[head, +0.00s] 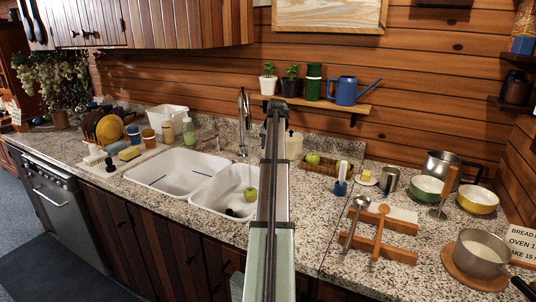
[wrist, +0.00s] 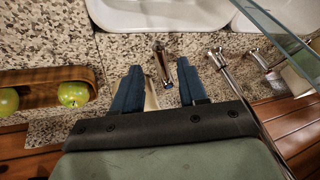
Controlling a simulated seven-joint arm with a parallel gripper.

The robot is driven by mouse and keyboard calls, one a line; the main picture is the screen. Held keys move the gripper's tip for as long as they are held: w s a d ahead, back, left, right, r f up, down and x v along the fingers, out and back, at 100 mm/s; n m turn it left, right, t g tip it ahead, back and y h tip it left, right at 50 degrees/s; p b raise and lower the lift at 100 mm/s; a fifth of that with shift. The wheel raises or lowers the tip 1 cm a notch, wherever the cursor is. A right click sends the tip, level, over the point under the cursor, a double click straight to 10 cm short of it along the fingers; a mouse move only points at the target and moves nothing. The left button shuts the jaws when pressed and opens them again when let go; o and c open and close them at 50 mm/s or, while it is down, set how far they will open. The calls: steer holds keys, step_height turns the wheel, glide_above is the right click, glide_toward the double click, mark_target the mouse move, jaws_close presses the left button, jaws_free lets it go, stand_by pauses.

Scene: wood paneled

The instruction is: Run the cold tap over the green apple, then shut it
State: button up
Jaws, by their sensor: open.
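A green apple (head: 251,194) lies in the right basin of the white double sink (head: 160,173). A short chrome tap handle (wrist: 164,60) stands between and just beyond the fingertips, not gripped. The spout (wrist: 225,68) and a second handle (wrist: 258,60) are to its right there. In the head view my arm hides the gripper and the nearer handle.
More green apples (wrist: 74,94) sit in a wooden holder (wrist: 40,76) on the counter beside my gripper. A shelf (head: 318,105) with plants and a blue watering can (head: 344,91) hangs above. Utensils, bowls and a saucepan (head: 480,254) crowd the right counter.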

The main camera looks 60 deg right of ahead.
steer(key=shift+x, duration=2.6)
steer(key=shift+c, duration=0.3)
jaws_close()
